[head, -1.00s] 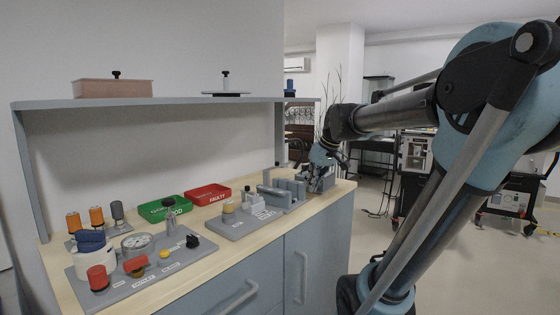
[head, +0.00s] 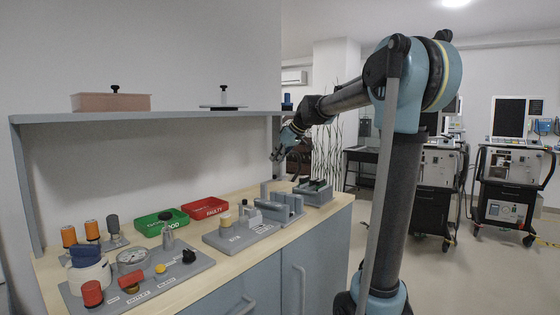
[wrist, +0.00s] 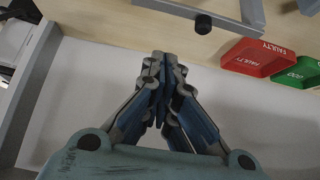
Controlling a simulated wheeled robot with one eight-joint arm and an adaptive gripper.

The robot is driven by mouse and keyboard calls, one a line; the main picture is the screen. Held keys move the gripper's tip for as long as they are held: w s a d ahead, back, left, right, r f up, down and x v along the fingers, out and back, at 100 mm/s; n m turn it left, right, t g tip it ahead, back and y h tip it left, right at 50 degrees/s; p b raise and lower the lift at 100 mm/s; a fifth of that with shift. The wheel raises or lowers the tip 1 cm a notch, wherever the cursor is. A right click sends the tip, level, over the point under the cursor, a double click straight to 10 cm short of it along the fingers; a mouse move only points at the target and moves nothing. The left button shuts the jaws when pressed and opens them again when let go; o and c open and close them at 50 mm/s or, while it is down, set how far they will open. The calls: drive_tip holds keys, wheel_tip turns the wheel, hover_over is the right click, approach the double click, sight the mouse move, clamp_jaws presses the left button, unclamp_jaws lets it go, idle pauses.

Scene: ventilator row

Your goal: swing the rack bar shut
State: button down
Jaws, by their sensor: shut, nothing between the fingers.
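The grey rack (head: 318,196) with dark slots stands at the right end of the worktop in the head view. The rack bar is hard to tell apart there. In the wrist view a grey bar with a black knob (wrist: 203,23) reaches in from the top edge and may be the rack bar; its other end is out of frame. My gripper (head: 275,158) is shut and empty, above the worktop behind the rack and left of it. Its closed fingertips also show in the wrist view (wrist: 160,58), apart from the knob and pointing toward the worktop's back edge.
A grey slotted fixture (head: 282,207) stands left of the rack. Red (head: 205,208) and green (head: 161,222) trays lie farther left. A panel with a gauge (head: 132,255) fills the front left. A shelf (head: 180,116) runs above the worktop, with its right post near my gripper.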

sight(275, 177)
drive_tip(key=shift+f, duration=2.65)
drive_tip(key=shift+d, duration=0.15)
